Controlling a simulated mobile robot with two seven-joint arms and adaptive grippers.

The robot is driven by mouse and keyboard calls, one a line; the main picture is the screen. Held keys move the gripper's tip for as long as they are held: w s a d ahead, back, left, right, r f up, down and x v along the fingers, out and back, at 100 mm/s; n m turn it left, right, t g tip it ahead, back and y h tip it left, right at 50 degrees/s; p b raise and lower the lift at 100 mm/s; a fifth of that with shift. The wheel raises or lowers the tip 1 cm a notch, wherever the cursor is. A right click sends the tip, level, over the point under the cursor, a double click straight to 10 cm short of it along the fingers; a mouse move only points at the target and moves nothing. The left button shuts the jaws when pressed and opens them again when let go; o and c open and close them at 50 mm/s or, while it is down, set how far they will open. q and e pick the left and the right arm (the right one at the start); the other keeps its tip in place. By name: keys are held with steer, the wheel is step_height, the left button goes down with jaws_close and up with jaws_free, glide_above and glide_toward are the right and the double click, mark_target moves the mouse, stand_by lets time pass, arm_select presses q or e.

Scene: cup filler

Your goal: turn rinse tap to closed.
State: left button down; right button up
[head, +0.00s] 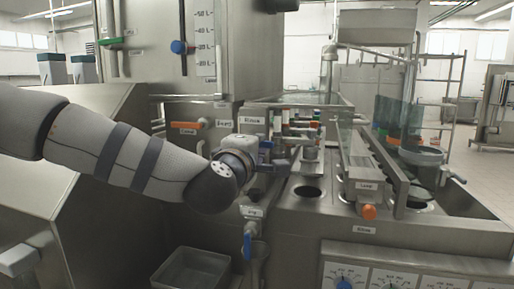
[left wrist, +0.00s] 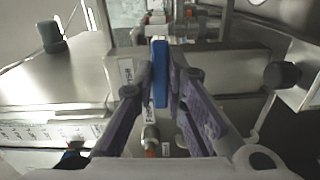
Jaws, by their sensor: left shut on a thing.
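My left gripper (head: 276,163) reaches in from the left, in front of the steel filler. In the left wrist view its two purple-grey fingers (left wrist: 160,88) are shut on a narrow blue tap handle (left wrist: 160,62), one on each side. I take this handle to be the rinse tap. Its valve body is mostly hidden by the gripper and wrist in the head view. A white label (head: 252,121) is just above the wrist, too small to read surely. My right gripper is not seen.
An orange tap handle (head: 190,124) is at the left on the panel. Another blue tap handle (head: 247,246) hangs below the wrist, above a steel basin (head: 192,270). An orange knob (head: 369,212) and a clear panel (head: 400,124) stand to the right.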

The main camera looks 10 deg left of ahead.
arm_select(q)
steer(key=shift+r+n, duration=0.15)
steer(key=shift+n, duration=0.25)
steer(key=c, duration=1.6)
jaws_free()
steer(key=s, duration=1.2)
steer(key=shift+a, duration=0.2)
